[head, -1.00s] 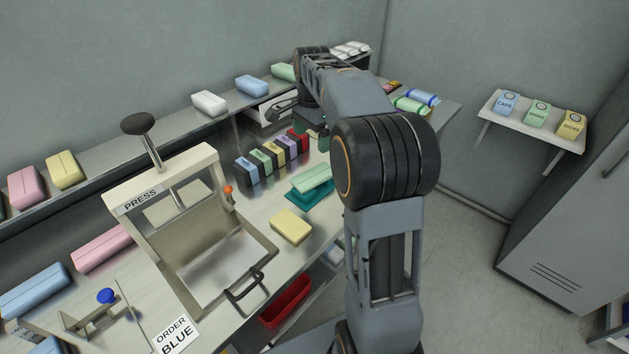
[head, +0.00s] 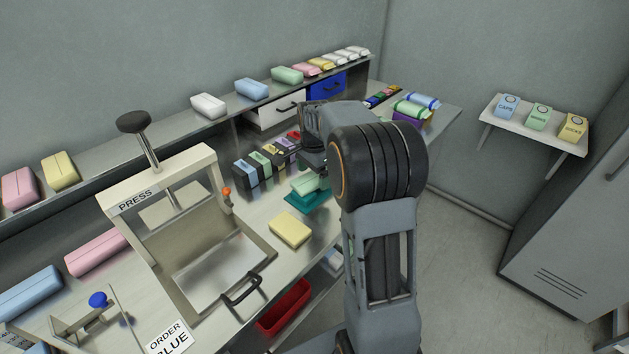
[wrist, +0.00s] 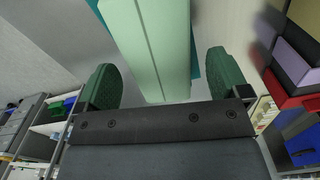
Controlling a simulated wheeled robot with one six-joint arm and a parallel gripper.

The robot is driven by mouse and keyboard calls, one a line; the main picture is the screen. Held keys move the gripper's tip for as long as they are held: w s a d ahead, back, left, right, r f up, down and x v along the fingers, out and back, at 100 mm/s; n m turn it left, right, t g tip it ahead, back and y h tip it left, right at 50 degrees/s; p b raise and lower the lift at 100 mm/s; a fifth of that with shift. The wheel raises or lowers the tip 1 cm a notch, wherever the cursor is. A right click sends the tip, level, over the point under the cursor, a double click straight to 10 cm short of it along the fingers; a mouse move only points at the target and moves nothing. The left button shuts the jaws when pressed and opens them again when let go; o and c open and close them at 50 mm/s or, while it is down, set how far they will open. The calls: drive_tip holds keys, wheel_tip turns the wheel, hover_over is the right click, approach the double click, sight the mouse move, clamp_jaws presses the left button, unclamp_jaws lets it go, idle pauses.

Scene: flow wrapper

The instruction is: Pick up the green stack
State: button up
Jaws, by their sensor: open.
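The green stack (head: 309,184) lies on a teal tray (head: 297,203) on the metal counter, right of the press. In the wrist view the pale green stack (wrist: 150,45) extends up between the two green fingers of my gripper (wrist: 169,80). The fingers are spread wide, with a gap on each side of the stack, and do not appear to touch it. In the head view my arm hides the right part of the stack and most of my gripper.
A yellow stack (head: 290,230) lies on the counter in front of the tray. Several dark-sided coloured boxes (head: 262,164) stand in a row behind it. The press (head: 178,200) stands to the left. A red bin (head: 284,306) is below the counter edge.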

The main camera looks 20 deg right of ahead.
drive_tip(key=shift+f, duration=0.45)
drive_tip(key=shift+c, duration=0.4)
drive_tip(key=c, duration=0.9)
